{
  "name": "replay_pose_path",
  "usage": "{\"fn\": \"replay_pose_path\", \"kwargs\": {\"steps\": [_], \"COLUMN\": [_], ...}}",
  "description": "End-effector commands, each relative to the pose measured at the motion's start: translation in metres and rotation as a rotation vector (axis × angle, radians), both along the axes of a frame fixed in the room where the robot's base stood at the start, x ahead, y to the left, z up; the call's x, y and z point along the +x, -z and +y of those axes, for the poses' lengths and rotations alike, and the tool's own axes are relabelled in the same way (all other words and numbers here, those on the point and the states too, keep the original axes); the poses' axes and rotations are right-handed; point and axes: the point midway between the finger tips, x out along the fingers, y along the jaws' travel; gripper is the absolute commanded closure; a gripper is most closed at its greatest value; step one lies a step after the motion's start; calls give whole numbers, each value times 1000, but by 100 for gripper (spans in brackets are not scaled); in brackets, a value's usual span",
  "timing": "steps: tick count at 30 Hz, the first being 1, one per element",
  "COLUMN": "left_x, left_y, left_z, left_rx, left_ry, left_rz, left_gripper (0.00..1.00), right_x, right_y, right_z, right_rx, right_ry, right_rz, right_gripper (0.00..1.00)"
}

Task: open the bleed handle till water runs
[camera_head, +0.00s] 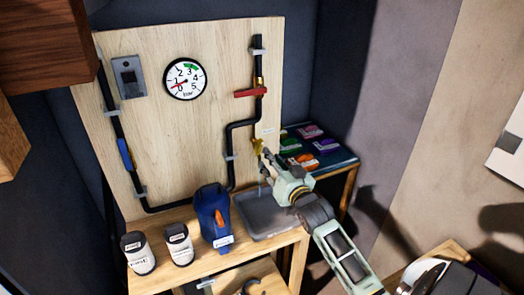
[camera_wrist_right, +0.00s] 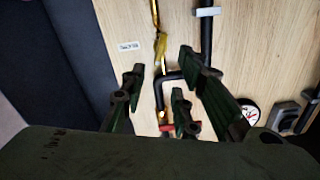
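The yellow bleed handle (camera_head: 258,146) sits on the black and brass pipework at the right side of a wooden panel (camera_head: 150,60), beside a small white label. It also shows in the right wrist view (camera_wrist_right: 160,46), on a brass pipe. My right gripper (camera_head: 266,163) is just below and in front of the handle. In the wrist view its fingers (camera_wrist_right: 163,76) are spread, with nothing between them that I can see held; whether a finger touches the handle is unclear. A grey tray (camera_head: 283,232) lies on the bench below. My left gripper is not in view.
A red lever (camera_head: 250,93) lies across the pipe higher up; a blue handle (camera_head: 125,154) is at left. A round gauge (camera_head: 184,79) has its red needle near 1. A blue jug (camera_head: 208,205) and two tubs (camera_head: 138,255) stand on the bench. Colourful packs (camera_head: 311,131) lie right.

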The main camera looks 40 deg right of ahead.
Motion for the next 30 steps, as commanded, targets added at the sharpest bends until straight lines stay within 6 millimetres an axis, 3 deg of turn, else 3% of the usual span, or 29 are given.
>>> {"fn": "replay_pose_path", "kwargs": {"steps": [4,19,30], "left_x": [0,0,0], "left_y": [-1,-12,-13], "left_z": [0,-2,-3], "left_rx": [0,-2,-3], "left_ry": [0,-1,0], "left_rz": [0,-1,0], "left_gripper": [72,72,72], "right_x": [5,67,77], "right_y": [1,1,2], "right_z": [0,-15,-18], "right_rx": [129,123,121], "right_ry": [2,1,1], "right_rz": [-15,-14,-13], "right_gripper": [72,72,72]}}
